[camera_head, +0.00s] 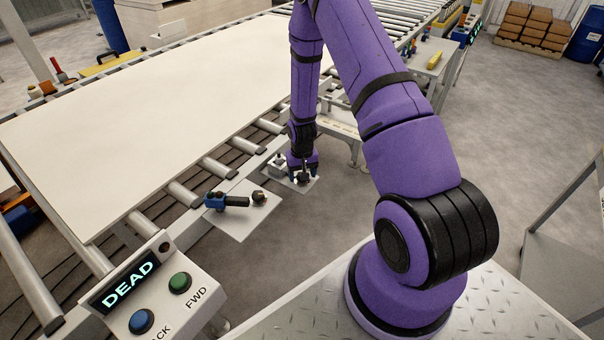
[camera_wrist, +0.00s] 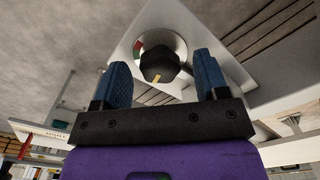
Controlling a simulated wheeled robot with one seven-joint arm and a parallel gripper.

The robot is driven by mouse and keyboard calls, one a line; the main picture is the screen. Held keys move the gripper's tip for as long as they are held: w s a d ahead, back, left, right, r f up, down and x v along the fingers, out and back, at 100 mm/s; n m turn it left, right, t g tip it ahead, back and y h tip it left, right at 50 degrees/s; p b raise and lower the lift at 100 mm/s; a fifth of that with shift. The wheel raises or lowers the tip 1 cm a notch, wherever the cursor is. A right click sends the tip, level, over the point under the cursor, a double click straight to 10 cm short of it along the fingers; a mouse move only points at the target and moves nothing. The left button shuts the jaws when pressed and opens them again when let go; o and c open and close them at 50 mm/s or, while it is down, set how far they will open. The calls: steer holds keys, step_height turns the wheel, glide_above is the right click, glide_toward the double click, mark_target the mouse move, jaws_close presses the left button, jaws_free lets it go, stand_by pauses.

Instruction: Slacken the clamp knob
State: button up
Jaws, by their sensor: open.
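In the wrist view a black knob (camera_wrist: 158,63) with a yellow pointer line sits on a round pale dial with red and green marks, on a light plate (camera_wrist: 190,18). My gripper (camera_wrist: 162,76) is open, its two blue fingers to the left and right of the knob. I cannot tell whether the fingers touch it. In the head view my gripper (camera_head: 302,172) points down over a small plate beside the roller conveyor, and the arm mostly hides the knob there.
A blue valve with a black lever (camera_head: 228,201) and a second dark knob (camera_head: 259,198) stand on a plate left of my gripper. A large pale sheet (camera_head: 150,110) covers the rollers. A control box (camera_head: 155,295) at front left reads DEAD, with green and blue buttons.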

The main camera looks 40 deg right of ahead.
step_height(320, 180, up, 11)
steer(key=shift+f, duration=0.15)
stand_by(0.4)
stand_by(0.4)
